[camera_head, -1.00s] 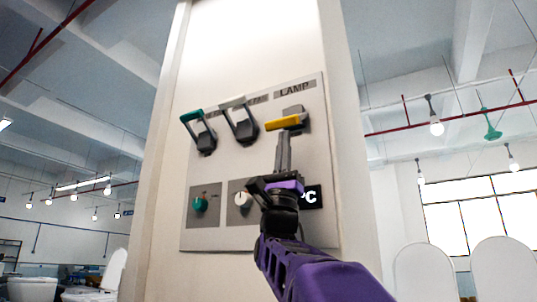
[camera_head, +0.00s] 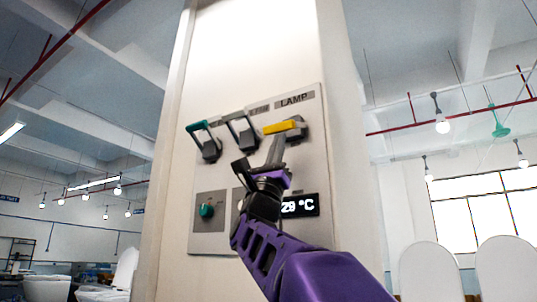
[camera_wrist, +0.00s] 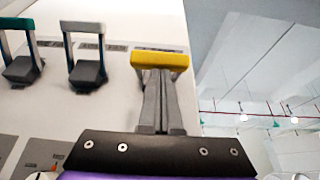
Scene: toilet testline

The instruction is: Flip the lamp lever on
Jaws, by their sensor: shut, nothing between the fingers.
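The lamp lever, with a yellow handle (camera_head: 279,128) and a dark grey base, sits at the upper right of the wall panel (camera_head: 225,170), under the LAMP label (camera_head: 294,100). Its handle points out from the panel. My gripper (camera_head: 277,145) is shut and empty, its fingers pointing up with the tips just below the handle. In the wrist view the yellow handle (camera_wrist: 160,61) lies just beyond the tips of my gripper (camera_wrist: 161,80). I cannot tell whether they touch. The fingers hide the lever's base in the wrist view.
To the left are a white-handled lever (camera_head: 240,130) and a green-handled lever (camera_head: 204,142). Below are a green knob (camera_head: 206,210) and a temperature display (camera_head: 299,205). My wrist largely hides another knob. The space right of the column is open.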

